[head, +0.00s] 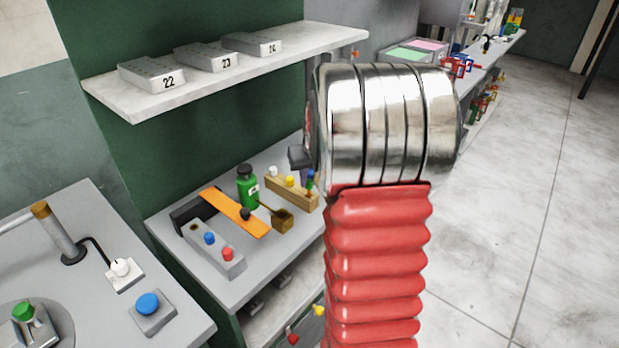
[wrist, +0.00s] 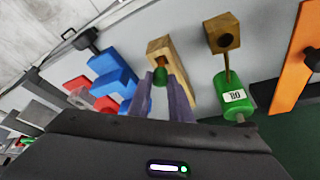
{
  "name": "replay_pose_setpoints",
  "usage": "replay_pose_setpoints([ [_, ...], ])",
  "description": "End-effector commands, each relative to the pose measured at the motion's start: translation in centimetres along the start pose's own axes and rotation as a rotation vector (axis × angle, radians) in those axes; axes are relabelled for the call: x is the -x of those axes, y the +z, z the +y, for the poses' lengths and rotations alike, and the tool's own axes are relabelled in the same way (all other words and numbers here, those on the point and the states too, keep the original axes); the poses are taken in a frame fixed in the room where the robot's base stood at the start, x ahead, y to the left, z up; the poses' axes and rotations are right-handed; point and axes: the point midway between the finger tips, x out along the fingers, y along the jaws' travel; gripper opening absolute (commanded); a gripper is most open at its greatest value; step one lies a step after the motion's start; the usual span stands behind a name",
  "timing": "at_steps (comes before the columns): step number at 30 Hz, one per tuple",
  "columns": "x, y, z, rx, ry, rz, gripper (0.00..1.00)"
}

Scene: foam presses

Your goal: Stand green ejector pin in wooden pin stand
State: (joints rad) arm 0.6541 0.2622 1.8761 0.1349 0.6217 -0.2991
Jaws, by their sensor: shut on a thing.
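The wooden pin stand (head: 290,193) is a pale block on the grey bench, with a white-headed pin (head: 272,171) and a yellow-headed pin (head: 290,181) upright in it. My gripper (wrist: 162,82) is shut on the green ejector pin (wrist: 159,77), whose green head shows between the two grey-purple fingers. In the wrist view the stand (wrist: 160,45) lies right behind the fingertips. In the head view a small green and blue patch shows at the stand's right end, close to my arm. The pin's lower end is hidden, so I cannot tell whether it sits in a hole.
A green bottle (head: 248,188), a brown block with a handle (head: 282,220), an orange strip (head: 235,212) and a grey block with blue and red knobs (head: 213,248) stand left of the stand. Blue and red parts (wrist: 115,75) lie beside it. A shelf (head: 215,70) hangs above.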

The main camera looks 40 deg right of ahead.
Motion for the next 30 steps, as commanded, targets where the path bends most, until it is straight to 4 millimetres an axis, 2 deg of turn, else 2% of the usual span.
replay_pose_setpoints([
  [30, -1.7, 0.7, 0.0, 0.0, 0.0, -0.001, 0.0],
])
